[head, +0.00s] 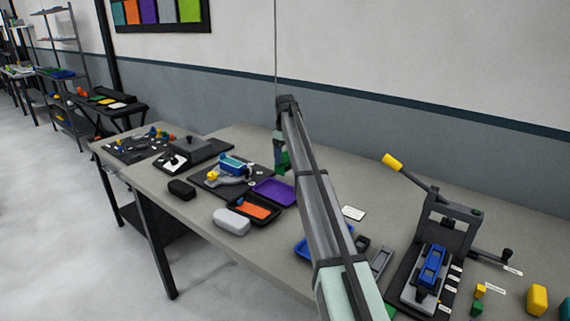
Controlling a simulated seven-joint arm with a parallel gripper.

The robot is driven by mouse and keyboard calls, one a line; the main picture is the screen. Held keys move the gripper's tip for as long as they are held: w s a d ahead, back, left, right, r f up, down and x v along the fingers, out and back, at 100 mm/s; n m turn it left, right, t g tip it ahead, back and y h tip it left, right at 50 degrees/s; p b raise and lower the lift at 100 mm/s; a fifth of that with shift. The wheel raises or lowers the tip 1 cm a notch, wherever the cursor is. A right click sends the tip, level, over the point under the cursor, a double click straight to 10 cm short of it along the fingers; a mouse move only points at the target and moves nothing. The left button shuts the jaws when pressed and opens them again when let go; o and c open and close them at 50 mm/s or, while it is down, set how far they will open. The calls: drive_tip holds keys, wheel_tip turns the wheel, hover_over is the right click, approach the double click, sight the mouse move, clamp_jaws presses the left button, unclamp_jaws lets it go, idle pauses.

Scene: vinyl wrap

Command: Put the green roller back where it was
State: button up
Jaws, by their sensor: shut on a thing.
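My arm reaches from the lower middle up toward the back of the table (240,137). My gripper (281,168) hangs at its far end, above the table, near the purple tray (274,192). It is shut on a small green thing (285,159), which looks like the green roller. The arm partly hides it, so its shape and tilt are hard to tell. Its height above the table is also unclear.
Left of the gripper are a dark mat with a teal-topped device (235,165), an orange-lined black tray (254,210) and a grey rounded block (231,221). A lever press (440,245) stands at right. My arm partly covers a blue tray (306,250).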

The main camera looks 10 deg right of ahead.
sight(285, 165)
drive_tip(key=shift+f, duration=1.75)
drive_tip(key=shift+f, duration=0.4)
drive_tip(key=shift+s+f, duration=0.1)
drive_tip(key=shift+f, duration=0.2)
drive_tip(key=c, duration=0.4)
drive_tip(key=o, duration=1.3)
drive_tip(key=shift+o, duration=0.2)
drive_tip(key=shift+f, duration=0.15)
wheel_tip(285, 165, up, 14)
drive_tip(key=shift+f, duration=0.15)
